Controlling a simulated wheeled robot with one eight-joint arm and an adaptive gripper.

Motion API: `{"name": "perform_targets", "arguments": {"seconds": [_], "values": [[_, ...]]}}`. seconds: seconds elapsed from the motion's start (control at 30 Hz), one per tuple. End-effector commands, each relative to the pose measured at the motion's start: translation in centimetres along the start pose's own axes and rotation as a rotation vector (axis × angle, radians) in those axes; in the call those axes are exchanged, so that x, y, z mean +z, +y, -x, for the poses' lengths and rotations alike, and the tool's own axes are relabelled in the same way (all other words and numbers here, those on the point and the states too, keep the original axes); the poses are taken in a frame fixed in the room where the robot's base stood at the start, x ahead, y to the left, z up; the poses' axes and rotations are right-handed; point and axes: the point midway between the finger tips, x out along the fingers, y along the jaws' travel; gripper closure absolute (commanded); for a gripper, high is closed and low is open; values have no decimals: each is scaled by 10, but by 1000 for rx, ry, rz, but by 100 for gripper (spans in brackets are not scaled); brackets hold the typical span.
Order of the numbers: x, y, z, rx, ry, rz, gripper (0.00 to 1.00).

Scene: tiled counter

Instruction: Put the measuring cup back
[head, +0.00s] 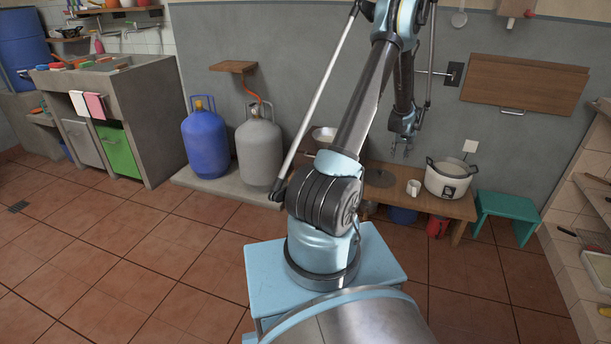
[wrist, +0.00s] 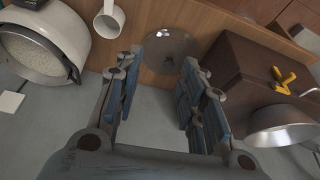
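A white cup with a handle (head: 413,187), which looks like the measuring cup, stands on the low wooden bench (head: 395,200). It also shows at the top of the wrist view (wrist: 108,22). Beside it is a white rice cooker (head: 449,182), open, with pale rice-like contents in the wrist view (wrist: 72,20). My gripper (head: 403,150) hangs above the bench, near the wall. In the wrist view my gripper (wrist: 160,75) has its two blue-grey fingers apart with nothing between them. The cup is outside the fingers, beyond the left one.
A round metal lid or plate (wrist: 172,52) lies on the bench. A dark brown box (wrist: 240,72) and a metal bowl (wrist: 283,125) are to the right in the wrist view. A teal stool (head: 505,207) stands beside the bench. Gas cylinders (head: 258,150) stand left.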

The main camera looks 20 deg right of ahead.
Motion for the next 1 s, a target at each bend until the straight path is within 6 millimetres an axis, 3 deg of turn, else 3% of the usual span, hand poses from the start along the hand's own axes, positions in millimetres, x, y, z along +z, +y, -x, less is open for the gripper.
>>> {"name": "perform_targets", "arguments": {"seconds": [0.2, 0.47, 0.77, 1.0], "values": [[-3, -66, 67, -22, -18, 46, 63], [12, -138, 141, -42, -39, 99, 63], [51, -210, 219, -64, -63, 159, 63], [97, -258, 274, -78, -81, 209, 63]]}}
